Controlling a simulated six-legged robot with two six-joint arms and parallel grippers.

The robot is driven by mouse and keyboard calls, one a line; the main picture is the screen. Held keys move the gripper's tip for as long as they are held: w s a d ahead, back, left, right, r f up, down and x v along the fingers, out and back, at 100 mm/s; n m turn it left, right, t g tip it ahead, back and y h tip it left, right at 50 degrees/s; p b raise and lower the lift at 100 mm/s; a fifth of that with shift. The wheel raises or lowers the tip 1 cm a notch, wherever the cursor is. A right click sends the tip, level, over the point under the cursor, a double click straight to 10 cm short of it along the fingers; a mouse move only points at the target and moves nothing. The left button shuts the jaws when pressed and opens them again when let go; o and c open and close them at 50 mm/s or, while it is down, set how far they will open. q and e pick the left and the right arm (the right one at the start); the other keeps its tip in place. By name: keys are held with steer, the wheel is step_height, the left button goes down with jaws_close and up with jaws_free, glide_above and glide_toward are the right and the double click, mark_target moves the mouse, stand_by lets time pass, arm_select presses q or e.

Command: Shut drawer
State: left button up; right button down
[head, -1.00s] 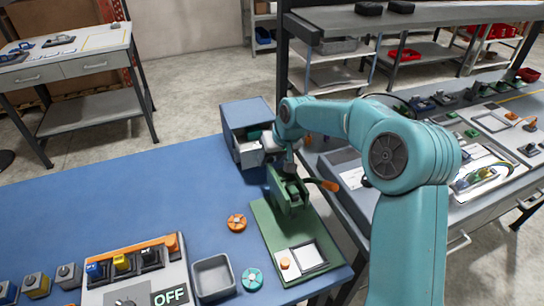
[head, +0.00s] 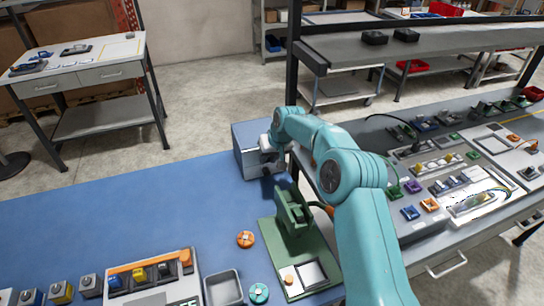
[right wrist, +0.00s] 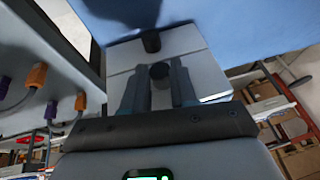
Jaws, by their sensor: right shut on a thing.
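A blue-grey drawer cabinet (head: 246,137) stands at the far right end of the blue table in the head view. Its drawer fronts look about flush with the body there, though my arm covers part of them. My right gripper (head: 268,148) is at the upper part of the front. In the right wrist view two pale drawer fronts (right wrist: 188,42) show, each with a dark knob. My right gripper's fingers (right wrist: 160,88) are shut around the nearer knob (right wrist: 160,71). The other knob (right wrist: 151,40) is free. My left gripper is out of view.
A green press (head: 295,212) on a green base stands in front of the cabinet, close to my right arm. An orange round part (head: 245,239), a grey bin (head: 223,288) and a switch box (head: 150,278) lie nearer. The table's left middle is clear.

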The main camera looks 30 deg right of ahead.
steer(key=shift+w+r, duration=0.15)
steer(key=shift+r, duration=0.05)
steer(key=c, duration=0.9)
jaws_free()
steer(key=shift+w, duration=0.1)
steer(key=shift+f, duration=0.1)
steer(key=shift+d+f, duration=0.1)
steer(key=b+v, duration=0.3)
steer(key=v, duration=1.3)
